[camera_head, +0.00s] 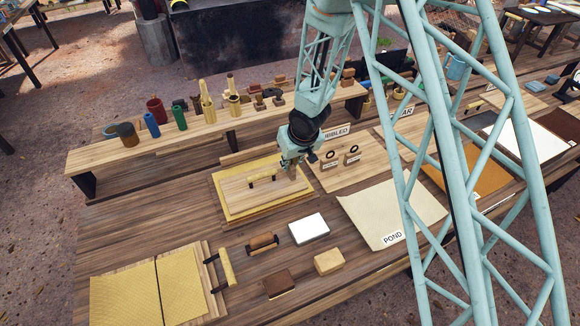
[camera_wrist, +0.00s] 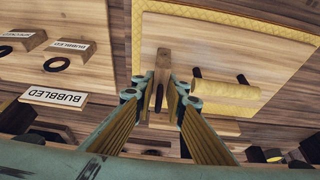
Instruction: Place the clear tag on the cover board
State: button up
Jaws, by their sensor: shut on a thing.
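My gripper (camera_head: 296,160) is shut on a wooden tag, seen nearly edge-on between the fingers in the wrist view (camera_wrist: 162,66). No lettering on it can be read, so I cannot confirm that it is the clear tag. The cover board (camera_head: 236,193) is a pale wooden board on a yellow textured sheet, with a yellow roller-like handle (camera_head: 262,175). The board also shows in the wrist view (camera_wrist: 215,50). My gripper is at the board's right end, with the tag over or on it; contact cannot be told.
Two wooden tags with black rings, one reading BUBBLED (camera_wrist: 70,62), lie right of the board in the head view. A BUBBLED sign (camera_head: 337,132) stands behind them. A shelf (camera_head: 205,128) holds several cups behind.

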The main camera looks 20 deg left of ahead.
jog(key=shift+f, duration=0.2)
dwell(0.3)
jog(key=o, duration=0.6)
jog(key=shift+c, duration=0.2)
jog(key=shift+r, duration=0.2)
jog(key=shift+r, duration=0.3)
jog(key=p+v, duration=0.5)
jog(key=v, duration=0.6)
jog(key=shift+s, duration=0.15)
jog(key=shift+d+r, duration=0.1)
